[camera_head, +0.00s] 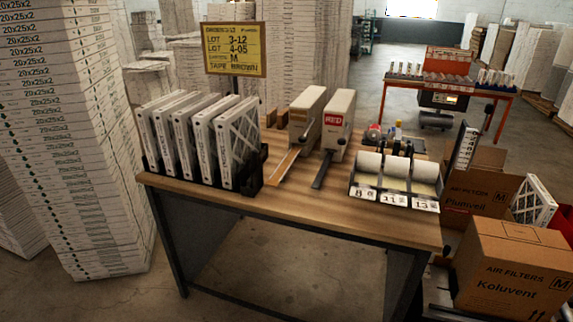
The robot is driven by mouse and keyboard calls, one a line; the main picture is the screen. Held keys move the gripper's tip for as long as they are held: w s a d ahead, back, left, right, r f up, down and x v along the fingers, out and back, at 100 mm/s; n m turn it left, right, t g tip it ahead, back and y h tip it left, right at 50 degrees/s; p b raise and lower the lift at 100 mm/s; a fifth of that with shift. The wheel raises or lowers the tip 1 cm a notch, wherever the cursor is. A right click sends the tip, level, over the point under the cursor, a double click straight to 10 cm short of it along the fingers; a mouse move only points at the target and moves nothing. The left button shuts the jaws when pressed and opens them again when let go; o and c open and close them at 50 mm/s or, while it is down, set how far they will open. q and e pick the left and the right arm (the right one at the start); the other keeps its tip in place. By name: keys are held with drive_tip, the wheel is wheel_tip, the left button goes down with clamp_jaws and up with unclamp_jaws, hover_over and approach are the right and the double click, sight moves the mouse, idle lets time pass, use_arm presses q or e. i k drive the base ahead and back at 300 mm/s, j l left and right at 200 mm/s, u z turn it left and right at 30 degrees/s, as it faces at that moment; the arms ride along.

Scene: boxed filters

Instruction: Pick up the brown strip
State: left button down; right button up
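A brown strip (285,166) sticks out toward the front from the left of two cream tape dispensers (304,118) on the wooden table (300,205). It slants down and left, its front end near the right end of the black filter rack. The right dispenser (338,122) has a red label, and a dark strip (322,170) comes out of its front. The yellow sign (232,50) on the table reads LOT 3-12, LOT 4-05, M and TAPE BROWN. Neither of my grippers shows in the head view.
Several white filters (162,138) stand in the black rack left of the strip. Label rolls (397,168) in a holder stand to the right. Open and closed cardboard boxes (510,268) are at the right. The table's front strip is clear.

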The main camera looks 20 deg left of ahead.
sight(279, 173)
drive_tip(key=i+l+u, duration=0.1)
drive_tip(key=i+l, duration=0.35)
drive_tip(key=i, duration=0.2)
drive_tip(key=i+l+u, duration=0.15)
drive_tip(key=i+l, duration=0.4)
